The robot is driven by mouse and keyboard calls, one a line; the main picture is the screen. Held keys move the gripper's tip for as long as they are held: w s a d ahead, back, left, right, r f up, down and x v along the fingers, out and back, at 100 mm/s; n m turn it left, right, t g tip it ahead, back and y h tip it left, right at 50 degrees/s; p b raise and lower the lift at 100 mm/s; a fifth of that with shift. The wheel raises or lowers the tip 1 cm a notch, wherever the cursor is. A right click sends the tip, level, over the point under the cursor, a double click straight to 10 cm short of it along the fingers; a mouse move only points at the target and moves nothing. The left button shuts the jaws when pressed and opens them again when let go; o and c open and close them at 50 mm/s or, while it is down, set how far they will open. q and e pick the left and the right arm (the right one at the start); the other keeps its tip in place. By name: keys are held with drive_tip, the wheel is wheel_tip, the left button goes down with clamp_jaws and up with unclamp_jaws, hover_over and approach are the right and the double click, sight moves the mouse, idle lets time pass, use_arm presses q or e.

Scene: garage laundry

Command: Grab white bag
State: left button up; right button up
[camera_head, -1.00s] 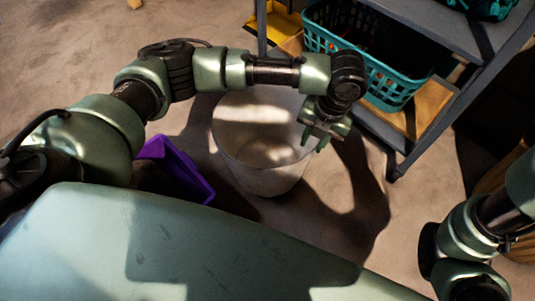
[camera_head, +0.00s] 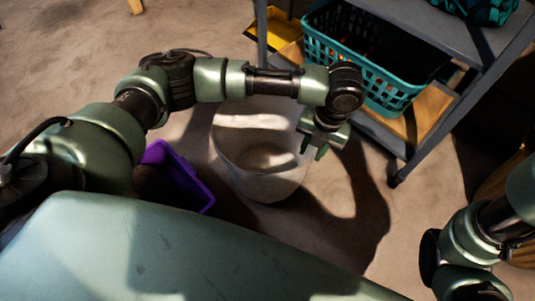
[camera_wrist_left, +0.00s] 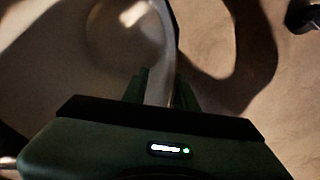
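The white bag (camera_head: 262,180) stands open-topped on the floor in the middle of the head view, like a round bin; its interior is partly sunlit. My left gripper (camera_head: 313,150) points down at the bag's right rim. In the left wrist view, the bag's rim (camera_wrist_left: 160,75) runs between the two separated fingers of the left gripper (camera_wrist_left: 161,92). The fingers look open, with one on each side of the wall; I cannot tell if either touches it. Part of my right arm shows at the lower right of the head view, but its gripper does not.
A purple container (camera_head: 178,178) stands left of the bag, partly behind my arm. A grey metal shelf (camera_head: 440,30) at the upper right holds a teal basket (camera_head: 385,85). A yellow bin (camera_head: 280,32) is at the back. The floor right of the bag is clear.

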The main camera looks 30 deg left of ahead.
use_arm(q)
drive_tip(key=shift+f+p, duration=0.15)
drive_tip(key=shift+p, duration=0.15)
idle(0.4)
clamp_jaws()
idle(1.2)
